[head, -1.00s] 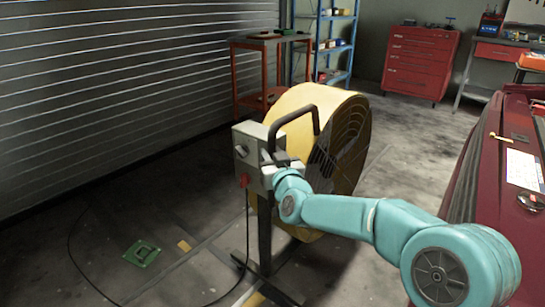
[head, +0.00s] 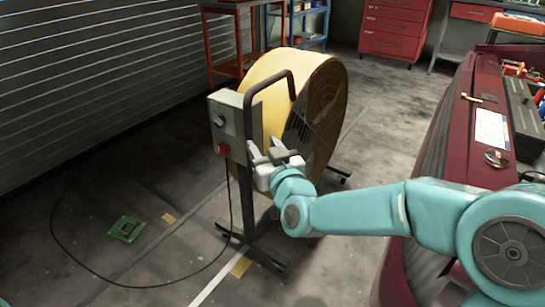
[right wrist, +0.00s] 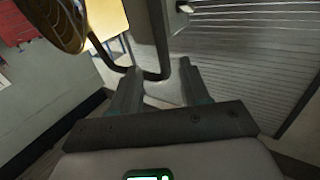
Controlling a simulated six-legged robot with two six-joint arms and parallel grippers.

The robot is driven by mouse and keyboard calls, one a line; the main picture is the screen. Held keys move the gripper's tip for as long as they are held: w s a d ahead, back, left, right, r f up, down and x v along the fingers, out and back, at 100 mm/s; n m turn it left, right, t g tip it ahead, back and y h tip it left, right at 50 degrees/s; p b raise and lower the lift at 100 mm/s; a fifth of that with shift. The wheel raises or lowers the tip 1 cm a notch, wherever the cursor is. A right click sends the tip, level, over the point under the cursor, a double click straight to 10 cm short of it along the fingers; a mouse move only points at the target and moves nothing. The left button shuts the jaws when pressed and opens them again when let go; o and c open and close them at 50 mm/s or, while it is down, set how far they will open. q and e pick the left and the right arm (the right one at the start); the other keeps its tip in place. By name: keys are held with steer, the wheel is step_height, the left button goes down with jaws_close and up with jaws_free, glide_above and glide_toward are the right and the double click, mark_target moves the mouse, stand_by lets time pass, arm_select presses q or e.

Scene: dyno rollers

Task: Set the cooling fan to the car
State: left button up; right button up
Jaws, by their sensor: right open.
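The cooling fan (head: 258,82) is a big yellow drum with a dark grille, standing on a dark wheeled stand. It has a grey control box (head: 228,117) with a red knob and a dark tube handle (head: 248,110). The handle and drum also show in the right wrist view (right wrist: 155,74). My right gripper (head: 266,150) is open, close to the handle's lower part; in the wrist view the handle crosses just beyond or between its fingertips (right wrist: 160,75); I cannot tell which. The dark red car (head: 455,125) is at the right. My left gripper is not in view.
A cable (head: 60,245) loops over the floor near a green floor piece (head: 126,229). A shutter wall (head: 90,90) runs along the left. A red cabinet (head: 395,28), an orange rack (head: 232,45) and blue shelves (head: 300,20) stand behind. Floor between fan and car is open.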

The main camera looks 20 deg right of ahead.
steer(key=s, duration=0.5)
steer(key=shift+s+d, duration=0.1)
stand_by(0.3)
